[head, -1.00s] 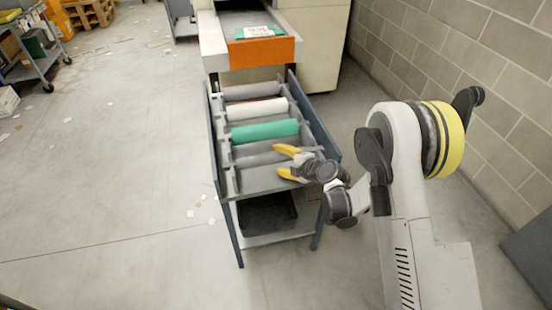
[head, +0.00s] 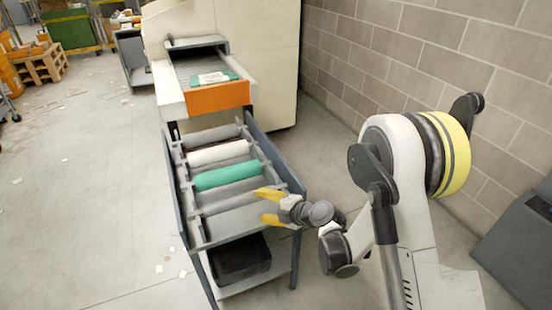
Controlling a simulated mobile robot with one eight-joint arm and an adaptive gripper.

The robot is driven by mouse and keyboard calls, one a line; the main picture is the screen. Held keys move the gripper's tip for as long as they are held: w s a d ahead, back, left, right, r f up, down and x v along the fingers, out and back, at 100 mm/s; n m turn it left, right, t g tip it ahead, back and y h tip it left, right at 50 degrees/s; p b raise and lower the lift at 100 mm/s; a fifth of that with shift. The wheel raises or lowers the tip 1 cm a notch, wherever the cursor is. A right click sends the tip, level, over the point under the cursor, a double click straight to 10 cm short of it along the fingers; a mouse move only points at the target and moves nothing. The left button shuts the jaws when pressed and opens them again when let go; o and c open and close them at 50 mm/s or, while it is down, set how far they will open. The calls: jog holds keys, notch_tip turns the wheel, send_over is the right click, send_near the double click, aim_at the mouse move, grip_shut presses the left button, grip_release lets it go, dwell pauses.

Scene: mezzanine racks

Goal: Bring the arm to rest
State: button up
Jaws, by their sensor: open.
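My gripper (head: 268,206) shows in the head view with its two yellow fingers apart and nothing between them. It hangs at the near right end of a cart (head: 176,198) that carries a row of rollers. The fingers point left, over or just above the cart's near end; whether they touch it I cannot tell. My arm (head: 395,190) is bent, rising at the right and reaching left to the gripper.
The cart holds a green roller (head: 227,176), a white roller (head: 218,152) and grey ones, with a black bin (head: 240,258) below. Behind it stands a machine with an orange front (head: 217,97). A block wall (head: 420,50) bounds the right. The floor at left is mostly clear.

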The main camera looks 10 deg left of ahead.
jog(key=shift+r, duration=0.1)
jog(key=s+d+r+m+h, duration=0.2)
jog(key=d+r+m, duration=0.4)
jog(key=d+r, duration=0.15)
jog(key=s+d+r+m+h, duration=0.2)
jog(key=s+d+r+m, duration=0.1)
jog(key=d+r+m, duration=0.4)
jog(key=s+d+r+m+h, duration=0.3)
jog(key=s+d+m, duration=0.4)
jog(key=s, duration=0.3)
jog(key=s+d+r+m+h, duration=0.3)
jog(key=s+d+m, duration=0.4)
jog(key=s+d, duration=0.2)
jog(key=shift+s+d, duration=0.4)
jog(key=shift+d, duration=0.05)
